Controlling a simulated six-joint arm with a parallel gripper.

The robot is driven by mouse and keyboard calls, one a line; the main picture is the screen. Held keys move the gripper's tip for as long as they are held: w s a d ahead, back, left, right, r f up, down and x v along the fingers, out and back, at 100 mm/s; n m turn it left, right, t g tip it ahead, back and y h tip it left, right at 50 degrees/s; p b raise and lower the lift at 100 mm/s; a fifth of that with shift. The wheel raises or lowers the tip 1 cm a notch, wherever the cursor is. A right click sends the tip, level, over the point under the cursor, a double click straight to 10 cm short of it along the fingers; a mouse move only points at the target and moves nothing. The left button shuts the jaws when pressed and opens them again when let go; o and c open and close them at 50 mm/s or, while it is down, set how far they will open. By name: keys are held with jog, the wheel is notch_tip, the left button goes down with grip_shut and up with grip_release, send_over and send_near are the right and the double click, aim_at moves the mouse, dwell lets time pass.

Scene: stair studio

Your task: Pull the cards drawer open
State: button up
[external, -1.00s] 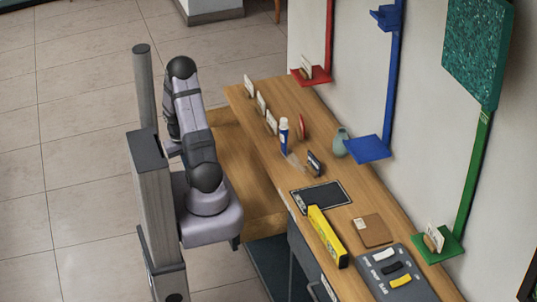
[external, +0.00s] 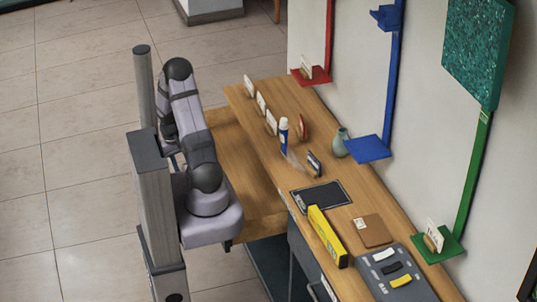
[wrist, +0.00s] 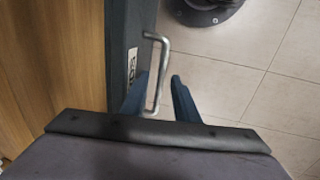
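In the wrist view a dark drawer front (wrist: 119,50) runs beside a wood surface, with a small printed label (wrist: 131,66) too small to read. A bent silver bar handle (wrist: 163,58) stands out from this front. My gripper (wrist: 160,92) is open, one dark finger on each side of the handle's lower part. I cannot tell whether either finger touches the handle. In the external view my gripper is mostly hidden behind the arm and grey post, and the handle is not visible there.
The wooden desk (external: 262,95) holds small cards, a blue-white bottle (external: 283,135), a dark tray (external: 335,194), a yellow box (external: 328,237) and a switch panel (external: 399,281). Red, blue and green wall shelves stand behind. A grey post (external: 152,185) is close beside my arm. Tiled floor lies left.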

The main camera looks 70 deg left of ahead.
notch_tip(320, 180, up, 7)
jog(key=s, duration=0.1)
jog(key=shift+s, duration=0.15)
jog(key=shift+f, duration=0.1)
dwell(0.4)
jog(key=w+d+r+m+g+p, duration=0.15)
jog(key=w+d+r+m, duration=0.25)
jog(key=w+d, duration=0.45)
jog(key=w+d+r+m+p, duration=0.3)
jog(key=w+d+m, duration=0.15)
jog(key=w, duration=0.65)
jog(key=w+d+r+m+p, duration=0.1)
jog(key=d+m, duration=0.4)
jog(key=d, duration=0.6)
jog(key=w+d+r+m+p, duration=0.1)
jog(key=d+r+m+p, duration=0.3)
jog(key=d, duration=0.7)
jog(key=shift+w+d+r+m+g, duration=0.2)
jog(key=shift+w+r+m+g, duration=0.15)
jog(key=shift+r, duration=0.2)
